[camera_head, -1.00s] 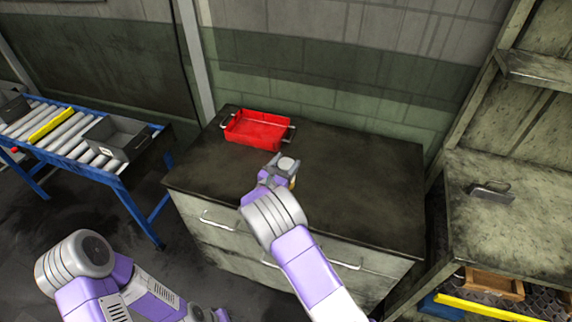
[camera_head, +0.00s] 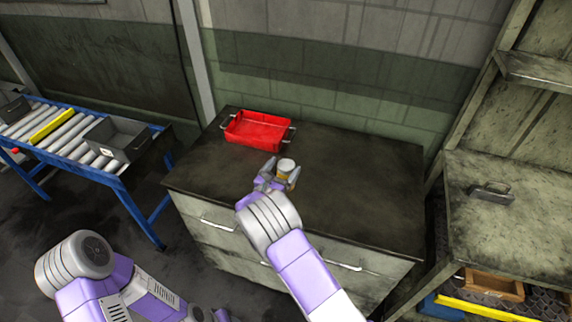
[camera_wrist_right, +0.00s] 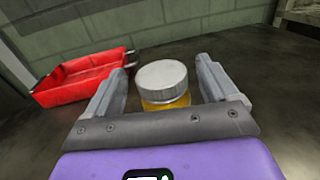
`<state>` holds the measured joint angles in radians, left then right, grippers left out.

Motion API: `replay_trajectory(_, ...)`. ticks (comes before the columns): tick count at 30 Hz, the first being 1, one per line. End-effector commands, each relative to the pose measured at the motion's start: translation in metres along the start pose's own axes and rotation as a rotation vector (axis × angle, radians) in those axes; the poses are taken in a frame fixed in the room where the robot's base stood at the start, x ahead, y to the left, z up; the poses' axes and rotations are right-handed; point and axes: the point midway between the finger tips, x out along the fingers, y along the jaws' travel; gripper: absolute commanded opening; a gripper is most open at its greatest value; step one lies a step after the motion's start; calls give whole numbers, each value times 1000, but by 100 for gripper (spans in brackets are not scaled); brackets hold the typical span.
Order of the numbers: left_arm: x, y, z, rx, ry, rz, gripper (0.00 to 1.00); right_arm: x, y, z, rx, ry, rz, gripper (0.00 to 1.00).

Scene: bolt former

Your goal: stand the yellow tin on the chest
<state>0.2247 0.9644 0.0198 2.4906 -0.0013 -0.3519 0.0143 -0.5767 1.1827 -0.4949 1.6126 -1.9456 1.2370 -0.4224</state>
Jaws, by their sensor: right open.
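The yellow tin (camera_head: 286,167) stands upright on the dark top of the chest (camera_head: 350,185). In the right wrist view the tin (camera_wrist_right: 163,86) shows a pale grey lid and a yellow body, with its lower part hidden by my gripper. My right gripper (camera_head: 279,175) is open, with its fingers on either side of the tin; in the wrist view (camera_wrist_right: 160,85) gaps show between the tin and both fingers. My left arm is at the lower left of the head view, and its gripper cannot be made out.
A red tray (camera_head: 258,131) with metal handles sits on the chest behind and left of the tin. A roller conveyor (camera_head: 60,128) with a grey bin (camera_head: 118,138) stands at the left. A wooden bench (camera_head: 520,220) stands at the right. The chest top's right half is clear.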

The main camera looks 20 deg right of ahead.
Motion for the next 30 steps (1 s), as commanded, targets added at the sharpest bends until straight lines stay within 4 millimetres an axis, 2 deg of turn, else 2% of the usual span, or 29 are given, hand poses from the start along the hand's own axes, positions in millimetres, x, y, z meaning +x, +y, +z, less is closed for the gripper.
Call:
replay_trajectory(6,-4,1,0,0,0,0,43,-50,1,1,-1,0,5,87)
replay_trajectory(13,-6,2,0,0,0,0,43,-87,1,0,0,0,3,87)
replay_trajectory(18,-6,2,0,0,0,0,43,-97,0,0,-1,0,0,87)
replay_trajectory(30,-6,2,0,0,0,0,43,-97,0,0,0,0,0,87)
